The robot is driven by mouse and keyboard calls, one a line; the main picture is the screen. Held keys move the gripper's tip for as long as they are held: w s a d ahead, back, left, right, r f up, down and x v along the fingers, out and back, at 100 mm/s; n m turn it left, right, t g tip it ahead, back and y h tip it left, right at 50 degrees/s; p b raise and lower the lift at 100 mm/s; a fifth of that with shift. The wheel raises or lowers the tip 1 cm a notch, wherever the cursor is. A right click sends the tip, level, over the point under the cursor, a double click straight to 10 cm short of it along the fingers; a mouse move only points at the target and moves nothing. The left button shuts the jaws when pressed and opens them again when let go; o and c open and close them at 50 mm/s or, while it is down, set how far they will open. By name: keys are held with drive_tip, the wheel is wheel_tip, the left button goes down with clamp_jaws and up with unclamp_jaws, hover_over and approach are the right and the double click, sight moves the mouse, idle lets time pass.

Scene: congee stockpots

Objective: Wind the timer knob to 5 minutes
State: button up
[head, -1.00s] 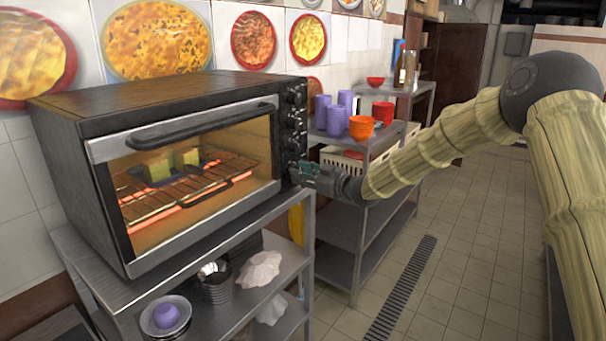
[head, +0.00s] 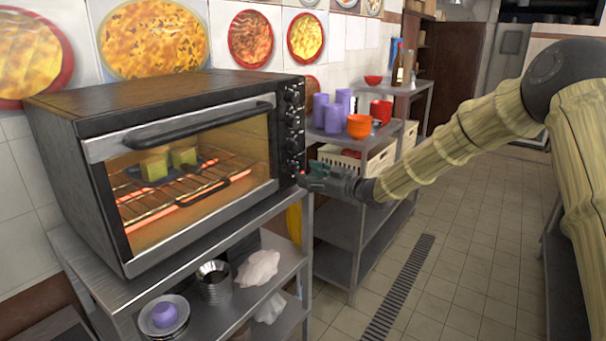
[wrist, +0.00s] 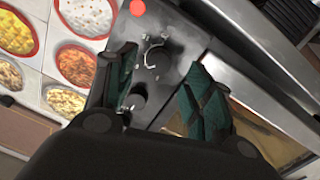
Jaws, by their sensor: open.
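The toaster oven (head: 190,145) stands on a metal shelf, with a column of dark knobs (head: 292,115) on its right front panel. My gripper (head: 306,175) is at the lower end of that panel. In the wrist view my gripper (wrist: 161,62) is open and empty, its green-padded fingers spread before the panel. A dark round knob (wrist: 137,98) shows beside the left finger, and a knob with a pale arc around it (wrist: 155,52) lies between the fingertips. A red light (wrist: 138,8) shows beyond. I cannot read the markings or tell which knob is the timer.
The oven door handle (head: 190,122) juts out left of the knobs. Food sits on the rack behind the glass, among glowing elements. A side shelf (head: 345,140) with purple cups (head: 335,118) and orange bowls (head: 360,126) stands behind my gripper. The tiled floor at right is open.

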drive_tip(key=v, duration=0.8)
drive_tip(key=shift+f, duration=0.1)
drive_tip(key=s+d+f+m+g+h+b, duration=0.1)
drive_tip(key=s+f+m+h, duration=0.15)
drive_tip(key=s+f, duration=0.75)
drive_tip(key=s+d+f+m+g+h, duration=0.1)
drive_tip(key=s+f+m+h, duration=0.2)
drive_tip(key=f, duration=1.3)
drive_tip(key=s+d+f+m+g+h+b, duration=0.1)
drive_tip(key=s+f+m+h, duration=0.15)
drive_tip(key=s+f, duration=0.75)
drive_tip(key=s+d+f+m+g+h+b, duration=0.1)
drive_tip(key=s+d+f+m+g+h, duration=0.25)
drive_tip(key=s+f, duration=1.3)
drive_tip(key=s+d+m+g+h, duration=0.1)
drive_tip(key=s+d+g, duration=0.1)
drive_tip(key=s, duration=0.8)
drive_tip(key=s+d+f+g, duration=0.1)
drive_tip(key=s+d+g, duration=0.1)
drive_tip(key=s+d, duration=0.3)
drive_tip(key=s, duration=0.4)
drive_tip(key=shift+s+f+m+h+b, duration=0.35)
drive_tip(key=shift+s, duration=0.05)
